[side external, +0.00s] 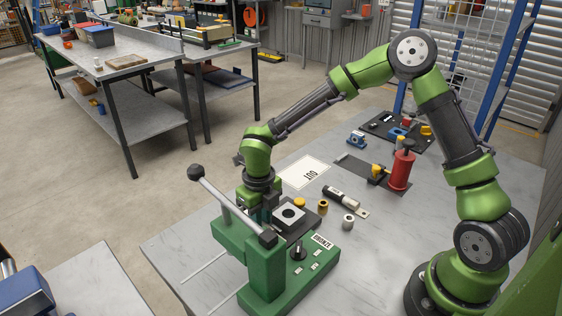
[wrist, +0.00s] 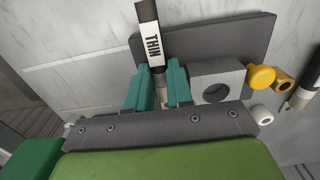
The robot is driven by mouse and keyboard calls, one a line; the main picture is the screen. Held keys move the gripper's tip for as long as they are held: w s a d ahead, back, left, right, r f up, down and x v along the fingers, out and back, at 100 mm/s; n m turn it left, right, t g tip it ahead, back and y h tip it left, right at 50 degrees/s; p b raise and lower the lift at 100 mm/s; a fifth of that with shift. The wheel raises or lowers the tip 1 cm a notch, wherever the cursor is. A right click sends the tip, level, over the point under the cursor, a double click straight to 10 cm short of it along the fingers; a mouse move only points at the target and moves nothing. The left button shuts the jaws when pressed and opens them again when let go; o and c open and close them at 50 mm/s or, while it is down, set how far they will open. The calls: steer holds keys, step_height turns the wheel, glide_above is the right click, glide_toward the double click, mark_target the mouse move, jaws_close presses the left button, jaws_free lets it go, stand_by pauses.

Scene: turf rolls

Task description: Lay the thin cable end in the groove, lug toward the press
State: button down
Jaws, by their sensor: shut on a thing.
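The thin cable end (wrist: 150,28), black with a white THIN label, shows in the wrist view. My gripper (wrist: 160,88) has its teal fingers shut on it, around a grey part below the label. The cable end lies over a dark plate (wrist: 225,42), beside a grey block with a round hole (wrist: 214,82); I cannot tell whether it touches the plate. Its lug and the groove cannot be made out. In the side view my gripper (side external: 262,214) is low at the green press (side external: 268,275), left of the block (side external: 290,215), and hides the cable.
A second cable end with a lug (side external: 345,200) lies right of the block. A yellow cap (side external: 299,202), a brass bushing (side external: 322,207) and a steel bushing (side external: 348,222) stand close by. The press lever (side external: 225,203) rises beside my gripper. An OUT sheet (side external: 304,173) lies clear behind.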

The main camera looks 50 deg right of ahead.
steer(key=shift+f, duration=0.2)
steer(key=c, duration=0.9)
jaws_free()
steer(key=shift+r, duration=0.1)
step_height(320, 180, up, 16)
steer(key=s+d+r+n+t, duration=0.2)
steer(key=s+n, duration=0.4)
steer(key=n, duration=0.4)
steer(key=s+d+r+n+t+y, duration=0.1)
steer(key=s+n, duration=0.4)
steer(key=n, duration=0.6)
steer(key=s+d+r+n+t+y, duration=0.1)
steer(key=s+d+n+t, duration=0.3)
steer(key=n, duration=0.7)
steer(key=shift+s+d+r, duration=0.3)
steer(key=shift+s+r, duration=0.15)
steer(key=shift+s, duration=0.25)
steer(key=shift+s+d+r, duration=0.3)
steer(key=shift+s+r, duration=0.15)
steer(key=shift+s, duration=0.2)
